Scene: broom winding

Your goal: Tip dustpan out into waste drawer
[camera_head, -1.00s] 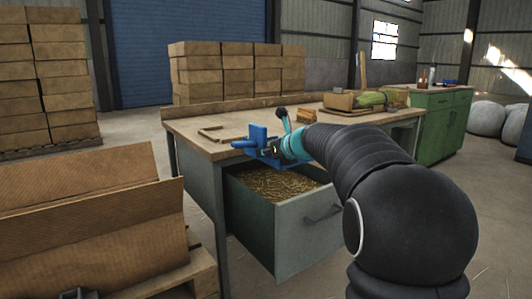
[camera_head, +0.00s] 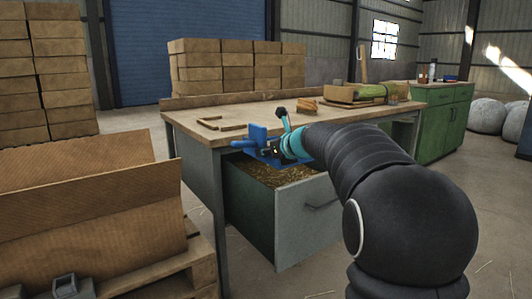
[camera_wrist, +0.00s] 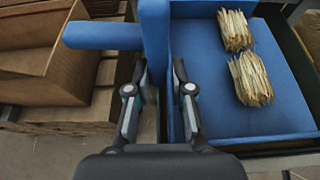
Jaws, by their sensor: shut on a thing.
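The blue dustpan (camera_head: 258,134) is held at bench height over the left back part of the open waste drawer (camera_head: 318,212). In the wrist view the dustpan (camera_wrist: 215,75) looks roughly level, and two bundles of straw (camera_wrist: 250,80) lie on its floor near the right side. My gripper (camera_wrist: 158,85) has one finger on each side of the dustpan's upright blue wall and is shut on it. In the head view my gripper (camera_head: 276,150) is partly hidden against the dustpan. Straw covers the drawer's bottom.
The drawer is pulled out from a grey workbench (camera_head: 215,140) whose wooden top bears a small wooden frame (camera_head: 222,124) and other goods. Cardboard (camera_head: 90,220) on a pallet stands at left, apart from the drawer. A green cabinet (camera_head: 445,125) is at the back right.

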